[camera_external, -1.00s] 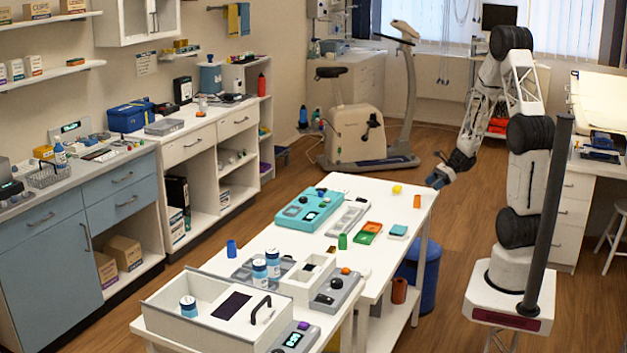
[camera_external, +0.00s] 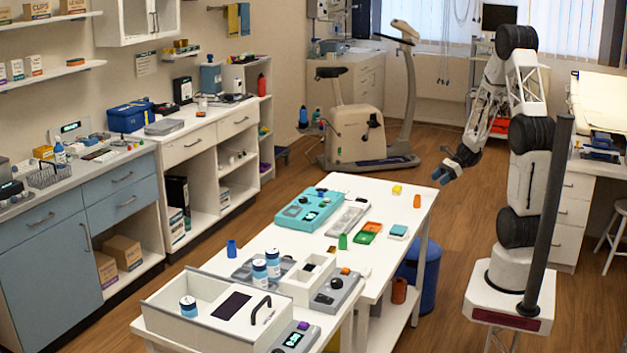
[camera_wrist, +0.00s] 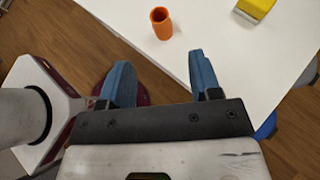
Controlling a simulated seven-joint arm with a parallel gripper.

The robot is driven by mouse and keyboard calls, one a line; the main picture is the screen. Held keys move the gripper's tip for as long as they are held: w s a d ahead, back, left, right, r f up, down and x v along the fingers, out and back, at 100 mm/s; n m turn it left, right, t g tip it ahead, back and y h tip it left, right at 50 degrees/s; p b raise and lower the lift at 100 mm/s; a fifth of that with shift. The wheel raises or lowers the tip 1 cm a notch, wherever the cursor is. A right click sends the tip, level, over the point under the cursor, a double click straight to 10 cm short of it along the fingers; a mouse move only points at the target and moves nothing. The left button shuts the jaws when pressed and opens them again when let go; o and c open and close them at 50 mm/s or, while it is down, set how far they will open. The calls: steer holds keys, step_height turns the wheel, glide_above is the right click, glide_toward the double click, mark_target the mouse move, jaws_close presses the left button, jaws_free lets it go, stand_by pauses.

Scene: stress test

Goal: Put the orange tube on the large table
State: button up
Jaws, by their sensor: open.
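The orange tube (camera_external: 417,201) stands upright near the far right corner of the white table (camera_external: 378,208). In the wrist view the orange tube (camera_wrist: 161,24) stands close to the table edge, its open top showing. My gripper (camera_external: 444,172) is in the air off the table's far right corner, above and to the right of the tube. In the wrist view my gripper (camera_wrist: 160,62) is open with nothing between its blue fingers. The tube is beyond the fingertips, apart from them.
A yellow block (camera_external: 397,189) is near the tube; it also shows in the wrist view (camera_wrist: 255,7). A green tube (camera_external: 343,241), orange and green trays (camera_external: 368,232) and a teal device (camera_external: 310,209) lie farther along. A blue bin (camera_external: 418,270) stands below the table's right side.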

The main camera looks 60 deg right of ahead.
steer(key=shift+a, duration=0.1)
steer(key=a+r+n+g+h, duration=0.1)
steer(key=a+r+n+g, duration=0.1)
steer(key=a+r+n, duration=0.35)
steer(key=a+r+n+g, duration=0.2)
steer(key=a+n, duration=0.1)
steer(key=a, duration=0.5)
steer(key=a+r+n+g+h, duration=0.1)
steer(key=a+r+n+g, duration=0.1)
steer(key=a+r+n, duration=0.3)
steer(key=s+a+r+n+h, duration=0.3)
steer(key=s+a+r+n, duration=0.1)
steer(key=a+n, duration=0.2)
steer(key=s+a+r+n+h, duration=0.3)
steer(key=s+a+r+n, duration=0.2)
steer(key=a+n, duration=0.2)
steer(key=shift+a+r+t, duration=0.2)
steer(key=shift+a+t, duration=0.1)
steer(key=shift+a, duration=0.85)
steer(key=shift+n, duration=0.25)
